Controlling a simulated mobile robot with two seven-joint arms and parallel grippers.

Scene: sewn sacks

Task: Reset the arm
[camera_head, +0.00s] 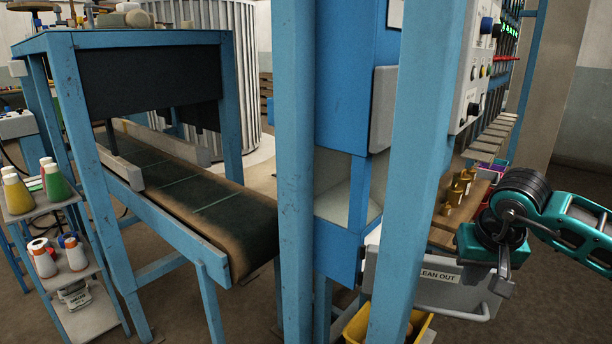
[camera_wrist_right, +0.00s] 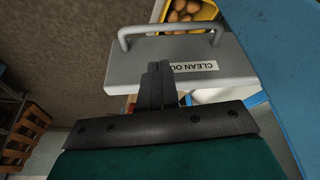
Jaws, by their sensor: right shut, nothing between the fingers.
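My right gripper (camera_head: 503,265) shows at the right of the head view, on a teal and black arm that comes in from the right edge. Its fingers are shut and empty and point down in front of a grey panel (camera_head: 395,275) labelled "CLEAN OUT". In the right wrist view the shut fingers (camera_wrist_right: 158,68) lie over the panel (camera_wrist_right: 120,74), beside its label. I cannot tell whether they touch it. The panel has a bar handle (camera_wrist_right: 170,30). My left gripper is not in view.
Blue machine posts (camera_head: 295,170) stand left of my right arm. A conveyor belt (camera_head: 190,190) and a shelf rack with thread cones (camera_head: 55,180) are at the left. Brass parts (camera_head: 455,190) sit on a wooden shelf behind the gripper. A yellow bin (camera_head: 355,328) is below.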

